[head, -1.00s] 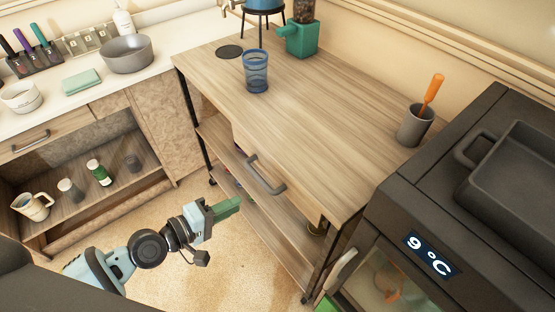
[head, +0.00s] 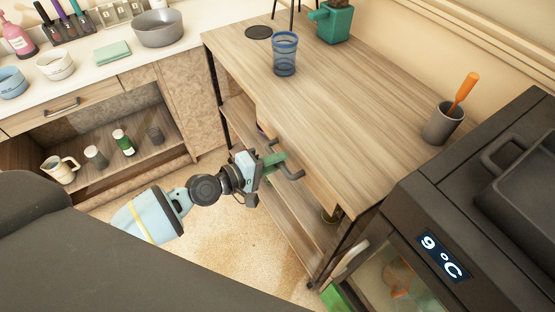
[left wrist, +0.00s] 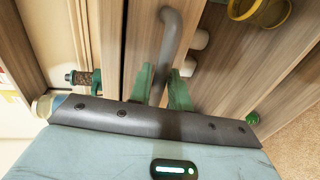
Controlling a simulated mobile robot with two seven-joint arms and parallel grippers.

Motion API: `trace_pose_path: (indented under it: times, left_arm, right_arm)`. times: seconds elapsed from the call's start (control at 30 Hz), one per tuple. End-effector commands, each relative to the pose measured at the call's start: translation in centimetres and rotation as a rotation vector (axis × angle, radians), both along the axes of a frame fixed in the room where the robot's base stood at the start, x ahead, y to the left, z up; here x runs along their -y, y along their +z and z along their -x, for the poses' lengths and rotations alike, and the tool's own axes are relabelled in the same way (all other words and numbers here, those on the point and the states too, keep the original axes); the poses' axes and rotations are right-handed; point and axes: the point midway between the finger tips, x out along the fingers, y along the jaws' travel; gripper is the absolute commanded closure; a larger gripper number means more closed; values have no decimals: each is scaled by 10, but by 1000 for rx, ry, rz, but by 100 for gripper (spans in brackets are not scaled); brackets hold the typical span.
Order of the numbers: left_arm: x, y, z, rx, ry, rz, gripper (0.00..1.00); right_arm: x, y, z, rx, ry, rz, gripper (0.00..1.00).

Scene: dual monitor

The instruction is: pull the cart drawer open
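The wooden cart (head: 350,110) has a drawer (head: 318,190) under its top, on the side facing me. The drawer's dark grey bar handle (head: 293,175) shows behind my left gripper (head: 272,166). In the left wrist view the handle (left wrist: 170,35) runs down between the two green fingers (left wrist: 163,88), one on each side. The gap is small, and I cannot tell whether the fingers press on the bar. The drawer front sits close under the cart top. My right gripper is not in view.
On the cart stand a blue cup (head: 285,55), a grey cup (head: 442,124) with an orange-handled tool, and a green-based appliance (head: 335,22). A dark appliance reading 9 °C (head: 470,215) stands close at the right. The floor (head: 225,240) before the cart is clear.

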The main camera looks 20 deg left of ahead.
Motion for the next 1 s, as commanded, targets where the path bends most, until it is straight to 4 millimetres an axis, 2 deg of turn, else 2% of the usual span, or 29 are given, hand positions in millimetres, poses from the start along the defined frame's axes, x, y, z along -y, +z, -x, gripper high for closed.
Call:
trace_pose_path:
  times: [0.33,0.37,0.5,1.0]
  left_arm:
    - [4,-1,-4,0,-1,-1,81]
    - [4,-1,-4,0,-1,-1,82]
    - [4,-1,-4,0,-1,-1,100]
    - [3,-2,-4,0,1,-2,100]
  right_arm:
    - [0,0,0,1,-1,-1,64]
    - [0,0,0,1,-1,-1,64]
    - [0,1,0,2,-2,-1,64]
    - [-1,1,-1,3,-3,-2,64]
